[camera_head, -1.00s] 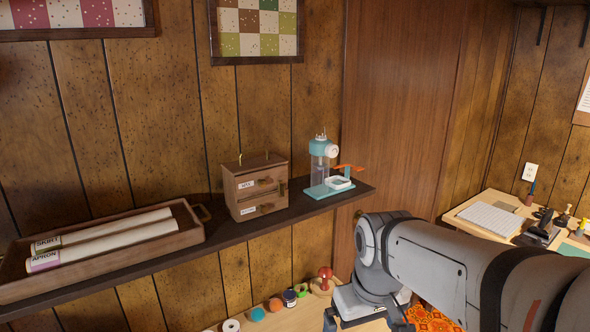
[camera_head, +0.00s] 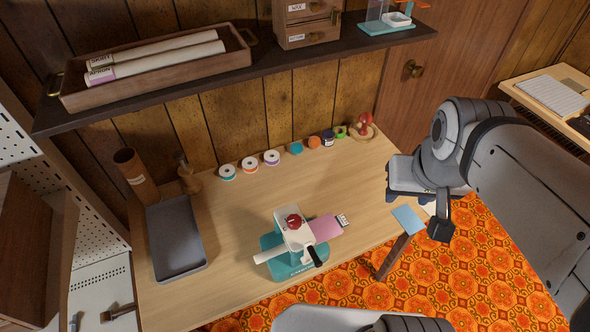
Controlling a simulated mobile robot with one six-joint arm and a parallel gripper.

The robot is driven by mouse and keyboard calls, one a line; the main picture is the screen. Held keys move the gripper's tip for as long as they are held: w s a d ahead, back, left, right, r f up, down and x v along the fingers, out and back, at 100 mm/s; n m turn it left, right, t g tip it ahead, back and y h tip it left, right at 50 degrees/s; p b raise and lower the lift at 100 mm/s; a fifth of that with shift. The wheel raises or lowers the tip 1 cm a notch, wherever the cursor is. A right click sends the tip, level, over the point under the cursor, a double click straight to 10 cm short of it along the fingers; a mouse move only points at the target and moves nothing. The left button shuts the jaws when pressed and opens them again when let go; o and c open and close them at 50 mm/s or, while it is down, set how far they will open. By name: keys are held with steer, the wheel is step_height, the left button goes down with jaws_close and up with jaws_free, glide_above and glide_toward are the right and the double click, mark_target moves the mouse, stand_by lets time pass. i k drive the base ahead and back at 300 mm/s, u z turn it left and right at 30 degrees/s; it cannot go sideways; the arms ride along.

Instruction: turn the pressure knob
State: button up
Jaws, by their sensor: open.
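A small press with a teal base (camera_head: 290,268) and a white upright body stands on the wooden table. A red round knob (camera_head: 293,221) sits on top of it, which looks like the pressure knob. A black-tipped lever (camera_head: 318,256) sticks out at its front right. A pink sheet (camera_head: 328,228) with a printed label lies at its right side.
Thread spools (camera_head: 249,165), small jars and a red-topped item (camera_head: 364,122) line the back. A grey tray (camera_head: 176,240) is at left. A dark shelf (camera_head: 200,85) overhangs the back. The table between spools and press is clear.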

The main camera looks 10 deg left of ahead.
mark_target(294, 221)
steer(key=u, duration=1.2)
steer(key=k, duration=0.5)
steer(key=z, duration=0.15)
steer(key=i, duration=0.4)
